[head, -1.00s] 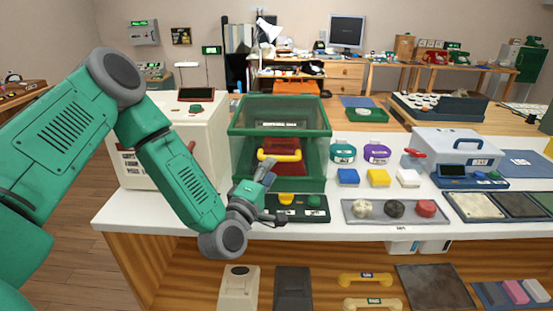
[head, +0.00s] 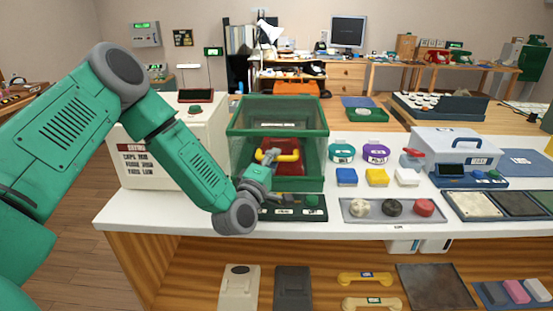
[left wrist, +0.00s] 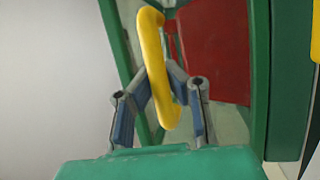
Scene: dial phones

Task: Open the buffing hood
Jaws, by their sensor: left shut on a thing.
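The buffing hood (head: 238,116) is a green-framed clear box on the white counter, with a dark red thing (head: 290,170) inside. Its front carries a yellow bar handle (head: 291,156). The front panel looks closed. My left gripper (head: 266,158) is at the handle's left part. In the left wrist view the two fingers (left wrist: 162,90) close around the yellow handle (left wrist: 152,45) from both sides, and the red thing shows behind. The gripper hides part of the handle in the head view. My right gripper is not in view.
A cream box (head: 139,167) stands close left of the hood. A dark green control panel (head: 312,203) lies in front of it, partly behind my wrist. Teal and purple round pots (head: 376,154), coloured blocks (head: 377,177) and a tray of knobs (head: 352,217) stand to the right.

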